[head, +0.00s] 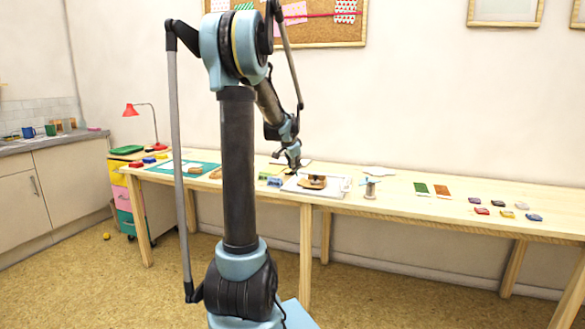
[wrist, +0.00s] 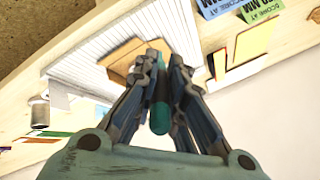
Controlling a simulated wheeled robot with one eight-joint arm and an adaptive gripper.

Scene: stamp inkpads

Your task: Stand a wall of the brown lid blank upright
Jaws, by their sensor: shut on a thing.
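The brown lid blank (head: 314,183) lies on a white grooved board (head: 293,188) on the long table. In the wrist view the blank (wrist: 117,62) shows as a brown piece with angled edges, partly hidden behind my fingers. I cannot tell whether any of its walls is upright. My gripper (head: 294,168) is over the board, at the blank's left side. In the wrist view my gripper (wrist: 158,62) is shut on a dark teal rod (wrist: 160,117), which runs back between the fingers with a rounded end. Its far tip is hidden, so contact with the blank is unclear.
A spool-like metal item (head: 370,189) stands right of the board. Green (head: 421,188) and brown (head: 443,191) flat pieces and several small coloured pads (head: 498,204) lie further right. The table's front middle-right is clear.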

